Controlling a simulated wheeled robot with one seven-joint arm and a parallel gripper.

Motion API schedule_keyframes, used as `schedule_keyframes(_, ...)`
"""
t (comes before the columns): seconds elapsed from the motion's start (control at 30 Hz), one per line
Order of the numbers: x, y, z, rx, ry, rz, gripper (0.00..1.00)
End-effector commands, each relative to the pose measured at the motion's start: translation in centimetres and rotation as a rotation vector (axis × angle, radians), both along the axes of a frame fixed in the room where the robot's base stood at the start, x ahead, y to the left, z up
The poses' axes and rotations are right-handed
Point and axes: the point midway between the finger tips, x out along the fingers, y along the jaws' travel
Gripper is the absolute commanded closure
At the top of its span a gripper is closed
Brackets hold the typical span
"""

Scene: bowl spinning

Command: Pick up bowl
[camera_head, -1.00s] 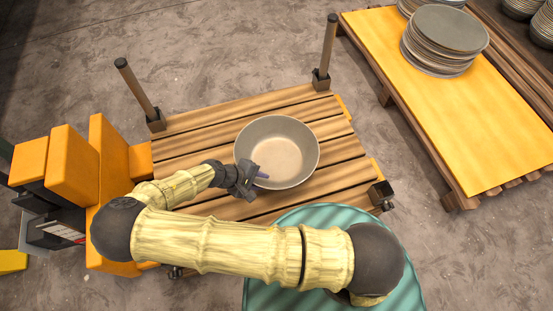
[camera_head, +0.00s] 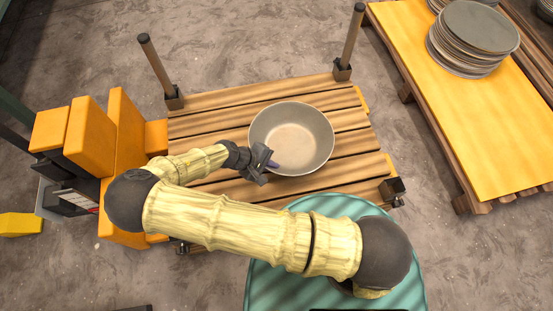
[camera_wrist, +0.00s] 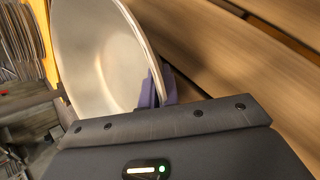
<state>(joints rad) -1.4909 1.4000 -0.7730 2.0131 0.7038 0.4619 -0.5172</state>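A grey bowl (camera_head: 292,132) is over the slatted wooden table in the head view, and I cannot tell whether its base touches the slats. My gripper (camera_head: 272,164) is at the bowl's lower left rim. In the wrist view the bowl (camera_wrist: 95,50) fills the upper left, and its rim runs down between the purple fingers of my gripper (camera_wrist: 160,90). One finger is inside the bowl and one outside, with little gap between them, so the gripper appears shut on the rim. The bowl is empty.
The slatted table (camera_head: 215,105) has upright posts at its far corners. A yellow-topped table (camera_head: 470,130) at the right bears a stack of plates (camera_head: 470,40). Orange blocks (camera_head: 90,140) stand at the left. Bare floor lies between the tables.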

Motion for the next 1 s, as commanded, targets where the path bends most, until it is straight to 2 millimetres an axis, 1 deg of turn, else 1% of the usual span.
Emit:
schedule_keyframes(0.03,0.1,0.0,0.8,0.001,-0.002,-0.001,1.0)
schedule_keyframes(0.17,0.1,0.0,2.6,0.001,-0.002,-0.002,1.0)
schedule_keyframes(0.4,0.1,0.0,6.9,0.0,-0.001,-0.002,1.0)
schedule_keyframes(0.53,0.1,-0.1,8.7,0.0,-0.001,-0.003,1.0)
schedule_keyframes(0.6,0.1,-0.1,9.3,-0.001,-0.002,-0.003,1.0)
schedule_keyframes(0.7,0.1,-0.1,9.7,-0.002,-0.002,-0.002,1.0)
schedule_keyframes(1.0,0.1,-0.1,9.7,-0.002,-0.002,-0.002,1.0)
